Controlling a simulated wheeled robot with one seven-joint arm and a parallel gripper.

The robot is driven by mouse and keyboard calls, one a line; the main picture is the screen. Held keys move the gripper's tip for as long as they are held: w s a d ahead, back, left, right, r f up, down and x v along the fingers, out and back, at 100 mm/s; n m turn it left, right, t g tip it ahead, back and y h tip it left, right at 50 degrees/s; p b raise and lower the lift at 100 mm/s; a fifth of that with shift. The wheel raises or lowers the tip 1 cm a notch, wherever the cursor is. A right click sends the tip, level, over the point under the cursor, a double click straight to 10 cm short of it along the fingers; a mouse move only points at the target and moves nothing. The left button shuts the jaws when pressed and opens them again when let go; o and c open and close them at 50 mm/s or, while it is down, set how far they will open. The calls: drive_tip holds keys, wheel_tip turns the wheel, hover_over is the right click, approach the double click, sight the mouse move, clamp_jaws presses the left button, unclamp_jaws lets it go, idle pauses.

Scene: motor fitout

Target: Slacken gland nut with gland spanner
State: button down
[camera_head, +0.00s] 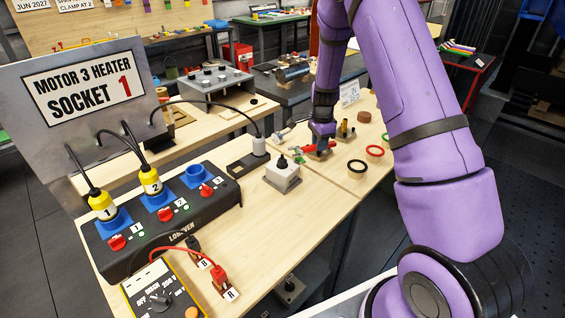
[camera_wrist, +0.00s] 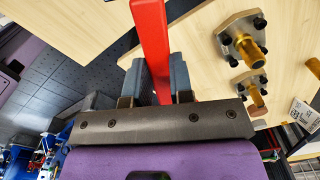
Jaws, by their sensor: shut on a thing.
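My gripper (camera_wrist: 160,80) is shut on a red bar-like handle, which I take as the gland spanner (camera_wrist: 150,35). The spanner runs up out of the wrist view, so its far end is hidden there. In the head view my gripper (camera_head: 320,138) is low over the bench, with a bit of the red spanner (camera_head: 312,148) beside it. A brass gland fitting (camera_wrist: 247,50) stands on a grey plate with black bolts, to the right of the spanner. A second, similar brass fitting (camera_wrist: 254,96) is nearby. I cannot tell whether the spanner touches a nut.
A red ring (camera_head: 375,151), a black ring (camera_head: 357,166) and a brown disc (camera_head: 364,117) lie right of my gripper. A black socket strip (camera_head: 165,215) with yellow plugs and a meter (camera_head: 160,296) fill the left.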

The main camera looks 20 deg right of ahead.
drive_tip(key=shift+s+a+r, duration=0.1)
drive_tip(key=shift+s+r, duration=0.05)
drive_tip(key=shift+r, duration=1.7)
drive_tip(key=c, duration=1.5)
unclamp_jaws()
drive_tip(key=shift+c, duration=0.2)
clamp_jaws()
drive_tip(key=s+a+m, duration=0.8)
drive_tip(key=s+m, duration=0.4)
drive_tip(key=m, duration=0.1)
drive_tip(key=shift+s, duration=0.25)
